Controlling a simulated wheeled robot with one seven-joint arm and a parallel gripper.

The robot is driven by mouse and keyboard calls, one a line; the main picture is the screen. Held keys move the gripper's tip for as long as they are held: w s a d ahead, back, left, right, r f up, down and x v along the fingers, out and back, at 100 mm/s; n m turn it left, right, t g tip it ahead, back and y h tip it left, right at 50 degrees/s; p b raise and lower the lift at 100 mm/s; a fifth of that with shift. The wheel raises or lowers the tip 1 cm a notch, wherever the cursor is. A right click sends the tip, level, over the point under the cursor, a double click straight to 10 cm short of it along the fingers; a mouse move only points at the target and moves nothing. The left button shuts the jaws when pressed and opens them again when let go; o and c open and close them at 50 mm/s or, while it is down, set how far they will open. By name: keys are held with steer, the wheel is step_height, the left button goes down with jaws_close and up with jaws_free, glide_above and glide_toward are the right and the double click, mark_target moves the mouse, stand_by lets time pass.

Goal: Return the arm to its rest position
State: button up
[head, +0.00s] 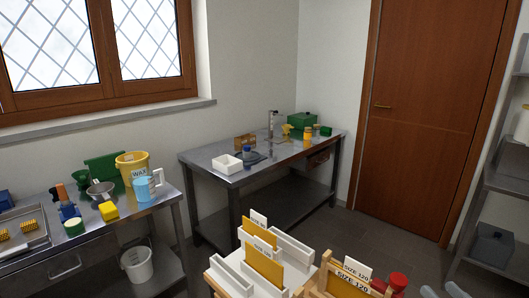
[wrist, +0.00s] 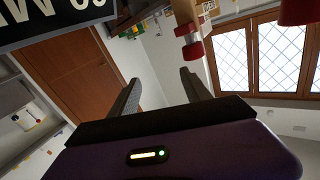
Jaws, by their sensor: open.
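My gripper (wrist: 160,90) shows in the wrist view with its two dark fingers spread apart. Nothing is between the fingers. The wrist view is tilted, with a brown door (wrist: 70,75) to the left and a window (wrist: 280,55) to the right. A wooden piece with a red part (wrist: 192,48) shows beyond the right finger; I cannot tell how far off it is. I cannot make out the gripper in the head view.
White racks with yellow cards (head: 263,265) stand close in front, beside red knobs (head: 398,281). A metal table (head: 225,177) stands by the far wall. A bench at left holds a yellow wax bucket (head: 132,165). Grey shelves (head: 505,185) stand at right. Floor shows before the door (head: 415,110).

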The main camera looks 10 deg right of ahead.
steer(key=s+a+f+m+g+h, duration=0.2)
steer(key=s+a+f+m+h, duration=0.2)
steer(key=s+f+m+h, duration=0.45)
steer(key=s+a+r+n+y, duration=0.1)
steer(key=s+a+n+y, duration=0.3)
steer(key=s+a, duration=0.6)
steer(key=s+a+r+n+g+y, duration=0.1)
steer(key=s+a+n+y, duration=0.3)
steer(key=s+a, duration=0.6)
steer(key=shift+s+a+r+n, duration=0.15)
steer(key=shift+s+r+n, duration=0.3)
steer(key=shift+n, duration=0.6)
